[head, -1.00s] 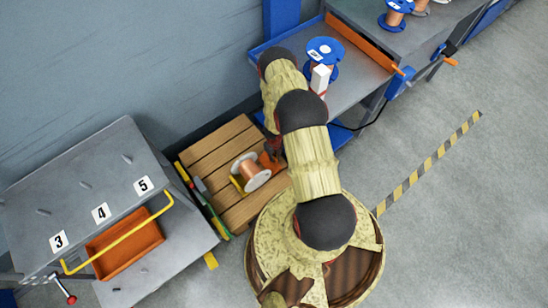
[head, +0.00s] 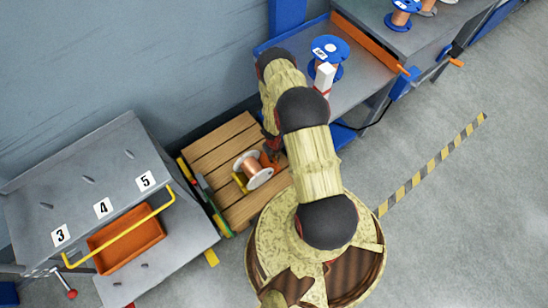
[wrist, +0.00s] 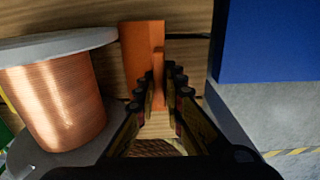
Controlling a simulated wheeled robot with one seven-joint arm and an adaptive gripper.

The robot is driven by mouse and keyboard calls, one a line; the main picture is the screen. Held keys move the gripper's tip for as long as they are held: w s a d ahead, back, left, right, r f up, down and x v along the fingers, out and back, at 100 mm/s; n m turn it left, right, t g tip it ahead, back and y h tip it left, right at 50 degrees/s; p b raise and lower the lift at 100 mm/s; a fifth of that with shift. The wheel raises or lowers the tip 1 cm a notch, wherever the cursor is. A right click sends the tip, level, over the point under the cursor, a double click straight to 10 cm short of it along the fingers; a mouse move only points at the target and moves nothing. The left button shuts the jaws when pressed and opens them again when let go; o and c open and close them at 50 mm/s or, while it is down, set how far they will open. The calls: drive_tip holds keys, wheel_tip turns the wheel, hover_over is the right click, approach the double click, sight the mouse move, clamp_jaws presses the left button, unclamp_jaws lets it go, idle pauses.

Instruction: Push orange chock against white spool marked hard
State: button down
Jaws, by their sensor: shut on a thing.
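The white spool (head: 263,181) wound with copper wire lies on the wooden pallet (head: 218,147). It fills the left of the wrist view, with its pale flange (wrist: 60,45) and copper winding (wrist: 58,105). No marking can be read on it. The orange chock (wrist: 142,55) is close to the spool's right side in the wrist view; I cannot tell whether they touch. My gripper (wrist: 159,95) is shut on the chock's thin upright part. In the head view the chock (head: 268,160) is small and partly hidden by my arm.
A yellow piece (head: 240,182) is at the spool's left side. A blue spool (head: 330,48) stands on the grey bench above. A blue block (wrist: 270,40) and grey surface lie to the gripper's right. A grey rack (head: 90,180) with an orange tray is at left.

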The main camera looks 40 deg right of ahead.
drive_tip(key=shift+w+a, duration=0.1)
drive_tip(key=shift+a, duration=1.35)
drive_tip(key=c, duration=1.8)
unclamp_jaws()
wheel_tip(320, 180, up, 12)
